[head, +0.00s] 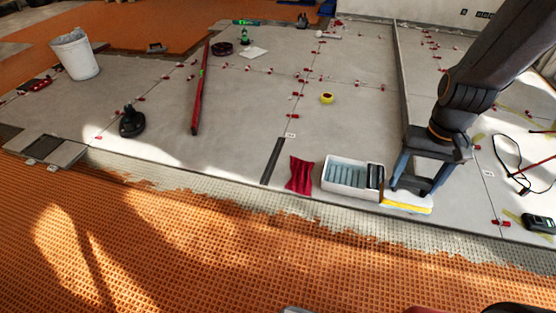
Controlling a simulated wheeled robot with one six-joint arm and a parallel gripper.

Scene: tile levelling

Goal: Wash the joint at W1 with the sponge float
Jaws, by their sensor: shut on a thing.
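My gripper (421,188) is at the right, low over the grey tiles, with its fingers pointing down. It is shut on the sponge float (408,206), a flat pad with a white upper part and a yellow lower edge. The fingers hide part of the float, and I cannot tell whether it touches the tile. Small white tags lie at tile joints, one left of the gripper (290,135) and one to its right (488,173). Their writing is too small to read, so I cannot tell which marks W1.
A white tray (332,187) with bluish ribs inside stands just left of the gripper, beside a red cloth (300,175). A black suction cup (132,122), red level (199,90) and white bucket (74,55) are farther left. A dark meter (538,223) lies right. Red clips line the joints.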

